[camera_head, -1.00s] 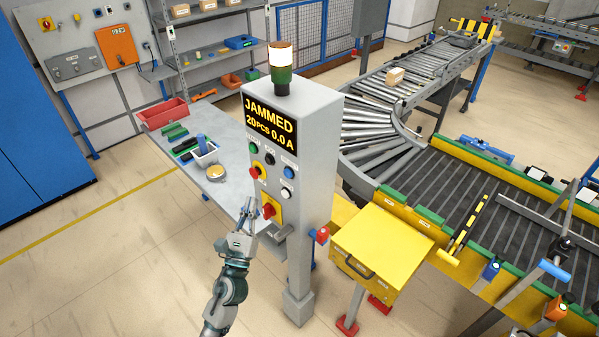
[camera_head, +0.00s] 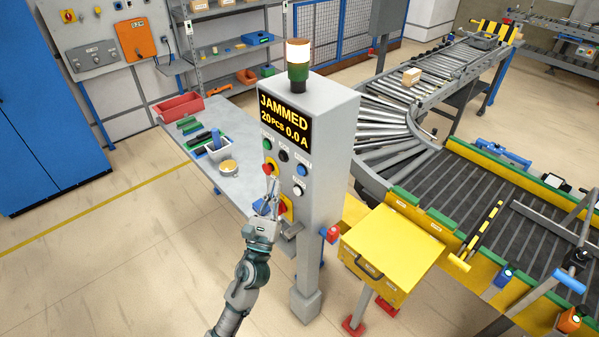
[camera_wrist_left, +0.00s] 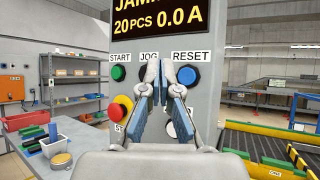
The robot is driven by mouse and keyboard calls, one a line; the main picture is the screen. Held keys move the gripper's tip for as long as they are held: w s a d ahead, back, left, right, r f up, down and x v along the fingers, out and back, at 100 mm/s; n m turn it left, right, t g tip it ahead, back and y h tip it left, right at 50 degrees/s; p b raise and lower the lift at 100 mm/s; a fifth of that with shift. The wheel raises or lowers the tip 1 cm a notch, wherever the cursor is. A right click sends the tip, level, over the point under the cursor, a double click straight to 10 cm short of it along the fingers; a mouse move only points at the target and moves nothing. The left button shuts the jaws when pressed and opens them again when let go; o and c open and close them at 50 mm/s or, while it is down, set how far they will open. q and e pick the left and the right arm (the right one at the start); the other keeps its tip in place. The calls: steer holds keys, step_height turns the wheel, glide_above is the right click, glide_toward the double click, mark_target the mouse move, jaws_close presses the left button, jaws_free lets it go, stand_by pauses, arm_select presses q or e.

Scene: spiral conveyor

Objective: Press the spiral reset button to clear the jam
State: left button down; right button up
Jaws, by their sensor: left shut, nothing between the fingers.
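The grey control box (camera_head: 334,130) has a display (camera_head: 285,118) reading "JAMMED 20 PCS 0.0 A". The blue button (camera_head: 302,170) is on its right side; in the left wrist view this blue button (camera_wrist_left: 187,76) sits under the label RESET. Contact with the panel cannot be told. My right gripper is not in view.
A green START button (camera_wrist_left: 118,72), a red button (camera_wrist_left: 120,110) on yellow and a partly hidden white button (camera_wrist_left: 178,124) are close by. A lower red switch (camera_head: 283,208) is near the gripper. A yellow box (camera_head: 390,245) stands right; a workbench (camera_head: 232,115) is behind.

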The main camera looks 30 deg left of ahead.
mark_target(301, 171)
arm_select(q)
steer(key=w, duration=0.1)
steer(key=w+d, duration=0.1)
steer(key=w, duration=0.2)
steer(key=shift+w+d, duration=0.35)
steer(key=shift+d, duration=0.05)
stand_by(0.9)
steer(key=shift+w+d, duration=0.1)
steer(key=shift+w+d, duration=0.1)
steer(key=shift+w, duration=0.15)
